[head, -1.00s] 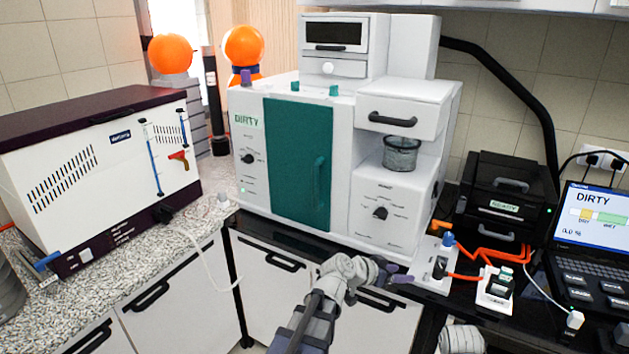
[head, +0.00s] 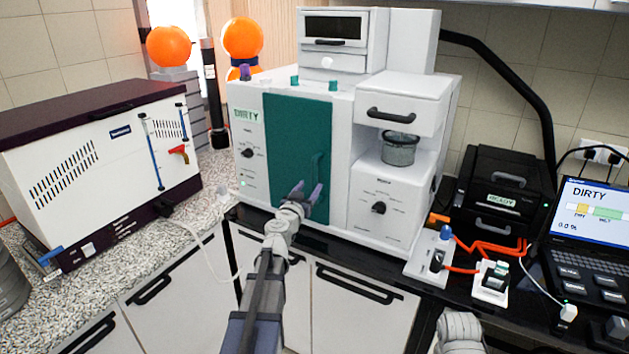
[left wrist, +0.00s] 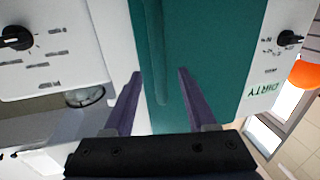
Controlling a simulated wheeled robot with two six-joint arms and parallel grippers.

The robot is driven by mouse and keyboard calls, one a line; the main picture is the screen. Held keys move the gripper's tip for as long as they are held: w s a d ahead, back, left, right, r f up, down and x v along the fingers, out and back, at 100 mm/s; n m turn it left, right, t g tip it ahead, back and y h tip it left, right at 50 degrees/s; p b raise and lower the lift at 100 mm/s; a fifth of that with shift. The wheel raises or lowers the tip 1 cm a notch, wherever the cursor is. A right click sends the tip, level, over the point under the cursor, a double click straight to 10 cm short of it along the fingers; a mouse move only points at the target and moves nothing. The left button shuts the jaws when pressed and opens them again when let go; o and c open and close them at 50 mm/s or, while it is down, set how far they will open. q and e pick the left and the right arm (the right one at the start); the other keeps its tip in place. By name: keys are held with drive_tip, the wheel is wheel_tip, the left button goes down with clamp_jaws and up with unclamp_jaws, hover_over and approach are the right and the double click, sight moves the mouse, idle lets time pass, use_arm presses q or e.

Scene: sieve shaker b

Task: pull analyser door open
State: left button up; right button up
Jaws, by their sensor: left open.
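The analyser (head: 245,205) is a large white machine with a teal door (head: 290,130) on its front. The door looks shut, flush with the front. Its vertical teal bar handle (head: 318,172) is near the door's right edge, its lower part partly hidden by my left gripper. My left gripper (head: 306,191) is open, with purple fingers in front of the handle's lower end. In the left wrist view the handle (left wrist: 155,50) lies between the two open fingers (left wrist: 159,75); I cannot tell how far in it is. Nothing is gripped. My right gripper is out of view.
A white box machine with a dark lid (head: 95,150) stands on the left counter. A glass jar (head: 399,149) sits in the analyser's right bay. A black unit (head: 505,195), orange cables and a laptop (head: 590,240) are at the right. Space before the door is otherwise clear.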

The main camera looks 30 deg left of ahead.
sight(314, 181)
use_arm(q)
drive_tip(key=w, duration=0.4)
drive_tip(key=w+a, duration=0.1)
drive_tip(key=shift+w, duration=0.4)
drive_tip(key=shift+d, duration=0.1)
clamp_jaws()
drive_tip(key=shift+s, duration=0.1)
idle(0.8)
